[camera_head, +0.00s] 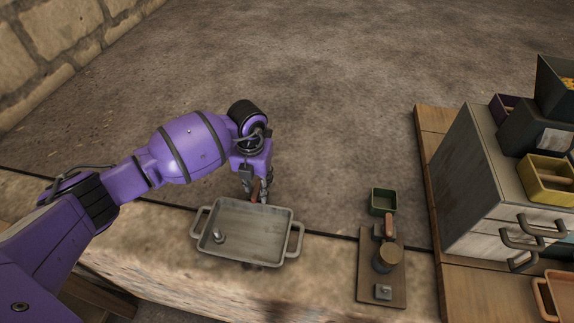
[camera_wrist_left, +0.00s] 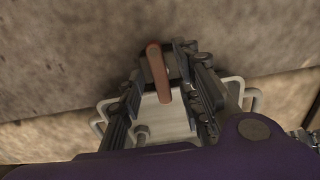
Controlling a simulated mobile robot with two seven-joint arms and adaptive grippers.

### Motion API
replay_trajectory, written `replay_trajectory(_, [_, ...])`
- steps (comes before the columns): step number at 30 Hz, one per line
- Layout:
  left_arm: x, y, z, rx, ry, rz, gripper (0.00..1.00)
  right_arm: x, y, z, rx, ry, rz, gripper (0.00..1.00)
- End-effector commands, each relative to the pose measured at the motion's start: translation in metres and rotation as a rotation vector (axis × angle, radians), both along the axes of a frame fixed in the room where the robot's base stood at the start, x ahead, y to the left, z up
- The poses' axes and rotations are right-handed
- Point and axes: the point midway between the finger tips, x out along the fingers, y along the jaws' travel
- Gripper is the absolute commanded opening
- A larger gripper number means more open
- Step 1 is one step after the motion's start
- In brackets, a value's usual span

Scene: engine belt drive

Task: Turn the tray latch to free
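The grey metal tray (camera_head: 245,215) with two side handles lies on the stone ledge; its bare inside also shows in the wrist view (camera_wrist_left: 170,118). The tray latch, a red-brown lever (camera_wrist_left: 157,72) on a dark base, is at the tray's far edge. In the head view only a bit of the lever (camera_head: 256,188) shows, mostly hidden by my gripper. My left gripper (camera_wrist_left: 162,62) points down over the far edge, also seen in the head view (camera_head: 257,192). Its fingers stand apart on both sides of the lever, with gaps visible. My right gripper is not in view.
A small peg (camera_head: 218,236) stands in the tray. To the right, a brown board (camera_head: 372,272) carries a red-handled part (camera_head: 389,226) and a round brass-coloured piece (camera_head: 386,258). A green box (camera_head: 383,201) sits behind it. A drawer cabinet (camera_head: 470,170) stands far right.

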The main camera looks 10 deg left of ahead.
Motion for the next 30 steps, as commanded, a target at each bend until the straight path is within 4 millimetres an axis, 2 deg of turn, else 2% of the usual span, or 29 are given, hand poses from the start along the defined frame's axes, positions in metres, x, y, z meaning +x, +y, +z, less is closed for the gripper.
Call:
replay_trajectory(2, [-0.0011, 0.0004, -0.0011, 0.000, 0.002, 0.000, 0.29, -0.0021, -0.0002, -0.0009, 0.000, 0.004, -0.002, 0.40])
replay_trajectory(9, [-0.0012, 0.0005, -0.0010, 0.000, 0.002, 0.000, 0.00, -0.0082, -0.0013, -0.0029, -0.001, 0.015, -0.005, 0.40])
replay_trajectory(20, [-0.0009, 0.0011, -0.0009, 0.001, 0.002, -0.029, 0.00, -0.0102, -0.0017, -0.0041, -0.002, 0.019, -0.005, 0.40])
replay_trajectory(30, [-0.0009, 0.0014, -0.0016, 0.002, 0.003, -0.235, 0.00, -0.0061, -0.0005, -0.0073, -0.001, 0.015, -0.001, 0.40])
